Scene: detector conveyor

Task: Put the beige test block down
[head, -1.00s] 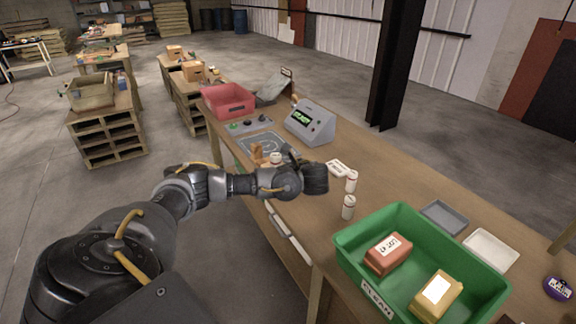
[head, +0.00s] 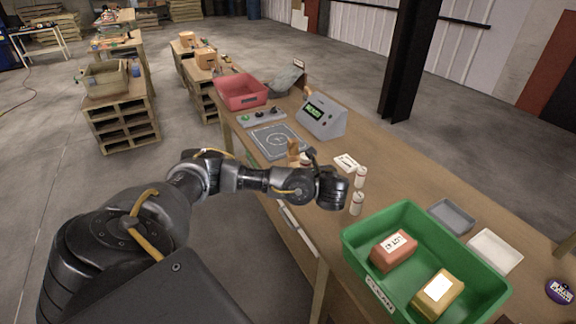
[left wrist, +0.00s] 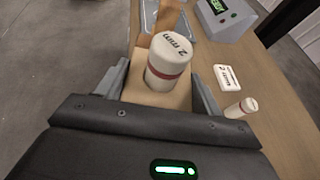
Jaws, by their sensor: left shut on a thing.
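My left gripper (head: 303,163) is shut on the beige test block (left wrist: 155,100), which sits between the two fingers in the left wrist view. A white cylinder (left wrist: 169,60) with a red band and a printed "2" shows over the block and hides part of it. An upright tan piece (head: 293,148) shows just beyond the cylinder. In the head view the hand is over the near edge of the wooden workbench (head: 400,190), just right of the grey plate (head: 262,146) with a circle mark. The gap under the block is hidden. My right gripper is not in view.
A grey display unit (head: 322,118) and a red bin (head: 241,91) stand farther back. A green tray (head: 350,243) holds two blocks. Grey (head: 450,215) and white (head: 495,252) trays lie beyond.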

